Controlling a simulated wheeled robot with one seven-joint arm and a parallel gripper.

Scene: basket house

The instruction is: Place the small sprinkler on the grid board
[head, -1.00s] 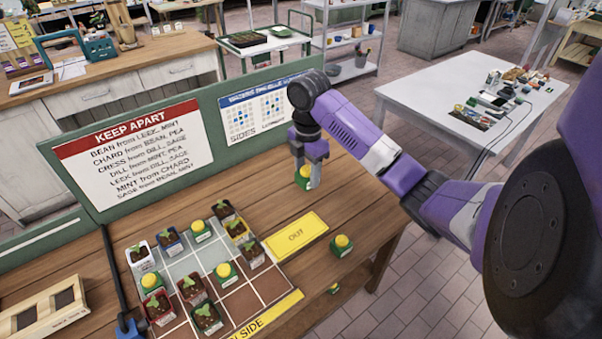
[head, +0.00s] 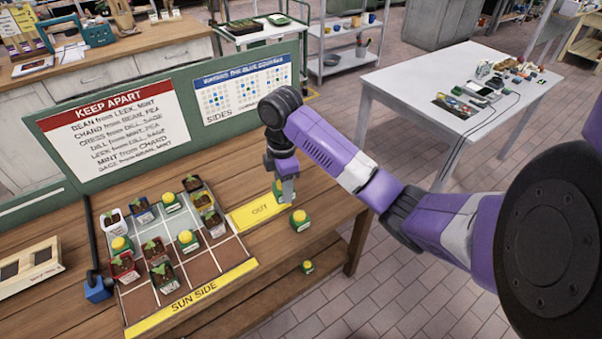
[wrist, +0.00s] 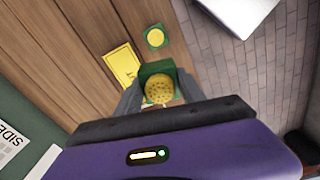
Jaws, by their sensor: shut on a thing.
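My gripper (head: 283,195) is shut on a sprinkler with a green body and yellow top (head: 277,187), at the right end of the OUT card in the head view. In the wrist view the held sprinkler (wrist: 158,86) sits between the fingers (wrist: 157,100), its yellow perforated head facing the camera. The fingers partly hide it in the head view. The grid board (head: 142,299) lies on the wooden table to the left, holding several potted seedlings and three similar sprinklers (head: 187,241). Bare squares show along its front and right.
The yellow OUT card (head: 256,211) lies right of the board. Another sprinkler (head: 299,221) stands near the table's right edge, and one (head: 307,267) sits lower down. A green panel with signs (head: 120,120) rises behind. A wooden tray (head: 30,262) is at left.

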